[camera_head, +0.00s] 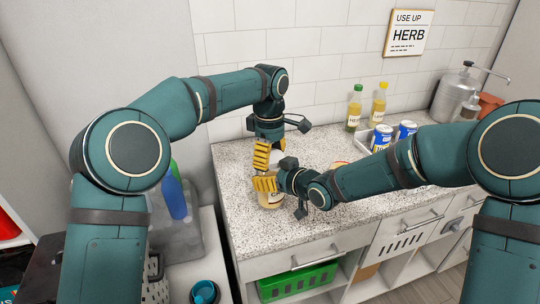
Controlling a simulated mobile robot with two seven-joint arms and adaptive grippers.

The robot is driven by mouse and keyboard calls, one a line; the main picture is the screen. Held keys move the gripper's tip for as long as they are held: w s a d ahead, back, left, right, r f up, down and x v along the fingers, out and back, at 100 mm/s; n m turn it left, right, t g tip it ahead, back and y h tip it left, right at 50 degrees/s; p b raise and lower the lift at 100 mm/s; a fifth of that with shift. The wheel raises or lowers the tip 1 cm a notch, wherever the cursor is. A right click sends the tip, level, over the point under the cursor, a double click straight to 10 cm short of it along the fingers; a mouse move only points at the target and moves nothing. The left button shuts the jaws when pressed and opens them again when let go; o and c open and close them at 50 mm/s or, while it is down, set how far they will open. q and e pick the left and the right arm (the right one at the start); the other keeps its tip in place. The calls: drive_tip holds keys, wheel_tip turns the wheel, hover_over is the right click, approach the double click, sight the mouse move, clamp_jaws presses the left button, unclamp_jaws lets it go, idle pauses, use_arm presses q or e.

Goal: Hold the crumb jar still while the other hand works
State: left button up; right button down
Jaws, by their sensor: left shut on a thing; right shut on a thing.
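The crumb jar (270,202) stands on the speckled counter below my two grippers, and its pale tan lower part shows. My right gripper (265,184) reaches in from the right, with its yellow fingers shut around the jar. My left gripper (262,158) points down from above, with its yellow fingers shut at a white, lid-like piece (277,158) just above the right gripper. The fingers hide most of the jar, and I cannot tell whether the white piece touches it.
A tray (362,142) with blue-and-white cans (381,137) stands at the back right, before two bottles (354,108). A metal dispenser (455,95) is farther right. Part of a round item (338,166) shows behind my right arm. The counter's front left is clear.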

use_arm(q)
drive_tip(key=m, duration=1.3)
drive_tip(key=o, duration=1.3)
drive_tip(key=shift+r, duration=2.25)
